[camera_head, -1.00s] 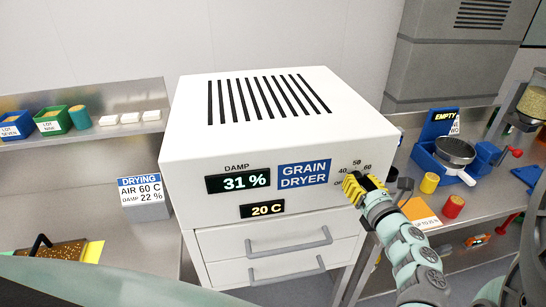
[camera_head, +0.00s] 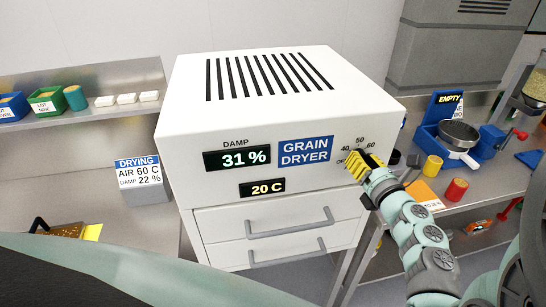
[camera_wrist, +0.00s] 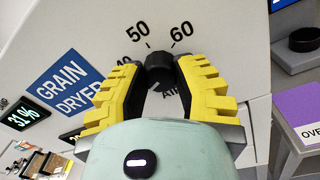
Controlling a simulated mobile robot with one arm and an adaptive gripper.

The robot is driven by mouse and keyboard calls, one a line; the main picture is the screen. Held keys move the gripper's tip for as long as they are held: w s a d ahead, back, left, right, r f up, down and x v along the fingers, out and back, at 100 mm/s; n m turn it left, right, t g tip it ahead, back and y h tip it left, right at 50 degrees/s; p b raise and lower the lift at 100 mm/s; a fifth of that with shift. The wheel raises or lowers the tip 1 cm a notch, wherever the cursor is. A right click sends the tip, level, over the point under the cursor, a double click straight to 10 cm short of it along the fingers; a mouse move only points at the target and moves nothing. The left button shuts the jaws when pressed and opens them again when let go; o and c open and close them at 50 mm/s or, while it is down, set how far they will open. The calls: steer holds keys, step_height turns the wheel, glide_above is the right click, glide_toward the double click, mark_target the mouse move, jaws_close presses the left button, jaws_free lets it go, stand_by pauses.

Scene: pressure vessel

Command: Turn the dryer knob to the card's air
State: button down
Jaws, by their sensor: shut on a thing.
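The white grain dryer (camera_head: 270,100) stands in the middle of the head view. Its displays read 31 % damp (camera_head: 237,158) and 20 C (camera_head: 262,188). The card (camera_head: 140,180) to its left reads AIR 60 C, DAMP 22 %. The black dryer knob (camera_wrist: 160,72) shows in the wrist view below the marks 50 and 60, with 40 partly hidden. My gripper (camera_head: 358,166) is at the dryer's front right; in the wrist view its yellow fingers (camera_wrist: 160,80) are shut on the knob's two sides. The knob's pointer direction is hard to tell.
Two drawers with grey handles (camera_head: 290,222) sit below the displays. The right bench holds a blue stand with a sieve (camera_head: 458,133), a yellow cup (camera_head: 432,168) and a red cup (camera_head: 456,190). A left shelf (camera_head: 90,115) holds grain bins and white blocks.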

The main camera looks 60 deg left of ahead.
steer(key=shift+f+m+t+h+p, duration=0.2)
steer(key=shift+m+p, duration=1.45)
steer(key=shift+m, duration=4.2)
steer(key=shift+f+m+t+h+p, duration=0.2)
steer(key=shift+m+p, duration=1.5)
steer(key=shift+m, duration=4.1)
steer(key=shift+m+t+p, duration=0.3)
steer(key=shift+m+p, duration=1.35)
steer(key=shift+m, duration=4.2)
